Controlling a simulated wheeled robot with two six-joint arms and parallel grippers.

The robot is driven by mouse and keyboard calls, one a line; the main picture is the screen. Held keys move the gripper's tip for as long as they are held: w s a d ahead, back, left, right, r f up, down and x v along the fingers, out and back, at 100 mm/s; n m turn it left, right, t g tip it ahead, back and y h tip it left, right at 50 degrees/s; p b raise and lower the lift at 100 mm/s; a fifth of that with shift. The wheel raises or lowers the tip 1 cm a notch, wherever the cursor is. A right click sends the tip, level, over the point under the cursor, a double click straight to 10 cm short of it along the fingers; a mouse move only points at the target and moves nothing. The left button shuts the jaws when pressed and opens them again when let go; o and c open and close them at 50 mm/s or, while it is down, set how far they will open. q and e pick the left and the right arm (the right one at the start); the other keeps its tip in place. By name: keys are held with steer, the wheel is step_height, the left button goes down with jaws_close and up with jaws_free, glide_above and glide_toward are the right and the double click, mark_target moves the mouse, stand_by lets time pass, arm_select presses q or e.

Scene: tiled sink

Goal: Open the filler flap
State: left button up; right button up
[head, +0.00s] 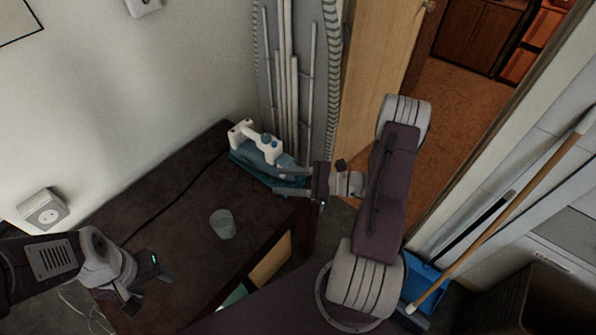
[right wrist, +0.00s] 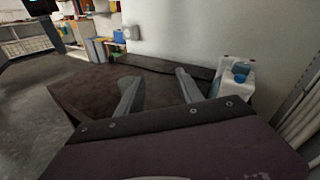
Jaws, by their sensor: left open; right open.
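A teal and white iron (head: 256,146) rests on the dark brown table near its back corner. Blue parts show on its white top; I cannot make out the filler flap clearly. In the right wrist view the iron (right wrist: 235,77) is at the right, beside the right finger. My right gripper (head: 286,183) is open beside the iron's teal end, and I cannot tell whether it touches. In the right wrist view no object shows between its fingers (right wrist: 156,84). My left gripper (head: 150,287) is open and empty over the table's near left part.
A clear cup (head: 222,224) stands on the table (head: 180,240) between my grippers. A dark cord runs across the table towards the wall socket (head: 44,212). Upright pale poles (head: 287,90) stand behind the iron. A broom and blue dustpan (head: 424,283) are at the right.

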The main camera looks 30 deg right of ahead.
steer(key=s+d+f+m+t+h, duration=0.2)
steer(key=d+f+m+t+h, duration=0.45)
steer(key=d+m, duration=0.4)
steer(key=n, duration=0.2)
glide_toward(287, 162)
steer(key=x, duration=0.5)
steer(key=shift+d, duration=0.1)
steer(key=shift+f, duration=0.1)
steer(key=shift+c, duration=0.3)
jaws_close()
